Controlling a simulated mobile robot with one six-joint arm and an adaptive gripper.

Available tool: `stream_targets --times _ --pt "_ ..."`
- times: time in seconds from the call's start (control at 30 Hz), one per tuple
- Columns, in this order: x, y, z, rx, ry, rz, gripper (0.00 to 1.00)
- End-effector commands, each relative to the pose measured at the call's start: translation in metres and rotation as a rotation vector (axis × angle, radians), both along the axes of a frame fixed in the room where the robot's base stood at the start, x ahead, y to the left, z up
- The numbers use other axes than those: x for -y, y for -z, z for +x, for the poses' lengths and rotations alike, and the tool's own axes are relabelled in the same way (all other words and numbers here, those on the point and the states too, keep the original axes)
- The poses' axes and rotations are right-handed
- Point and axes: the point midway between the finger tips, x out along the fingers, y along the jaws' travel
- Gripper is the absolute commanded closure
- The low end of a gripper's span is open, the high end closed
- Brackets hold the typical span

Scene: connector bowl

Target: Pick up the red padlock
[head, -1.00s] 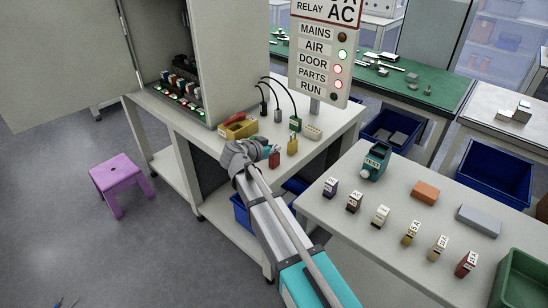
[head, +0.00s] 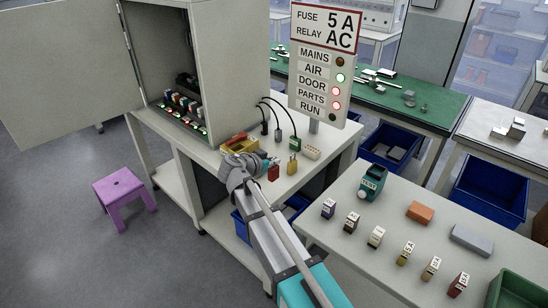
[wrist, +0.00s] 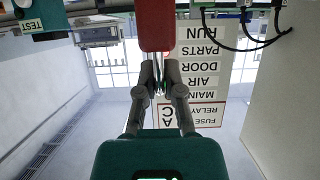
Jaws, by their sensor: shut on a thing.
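The red padlock (head: 273,173) is at the front of the bench in the head view, left of the yellow padlock (head: 292,165). My gripper (head: 264,167) reaches it from the front left. In the wrist view, the red padlock's body (wrist: 155,25) is at the top centre, just beyond the fingertips. I cannot tell clearly whether the padlock is clear of the bench top.
A yellow case (head: 238,145) with red on it sits behind my gripper. Black cables with plugs (head: 295,145) and a pale block (head: 312,153) stand behind the padlocks. The sign (head: 325,65) rises at the bench's back. The right table (head: 395,205) holds several small labelled blocks.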

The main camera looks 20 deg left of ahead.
Motion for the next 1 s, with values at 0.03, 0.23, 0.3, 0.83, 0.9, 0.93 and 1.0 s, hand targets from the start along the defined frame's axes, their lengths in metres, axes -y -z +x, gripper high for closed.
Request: stream_targets --times 0.03,0.23,0.3,0.83,0.9,0.93,1.0 --pt "0.002 -0.013 -0.007 0.0 0.0 0.0 1.0" --pt "0.004 -0.036 -0.026 0.001 -0.002 -0.001 1.0" --pt "0.006 -0.044 -0.033 0.001 -0.001 -0.001 1.0" --pt "0.017 -0.074 -0.112 0.001 -0.001 0.0 1.0" --pt "0.017 -0.075 -0.116 0.001 -0.001 0.0 1.0" --pt "0.017 -0.075 -0.116 0.001 -0.001 0.0 1.0" --pt "0.017 -0.075 -0.118 0.001 -0.001 0.0 1.0"
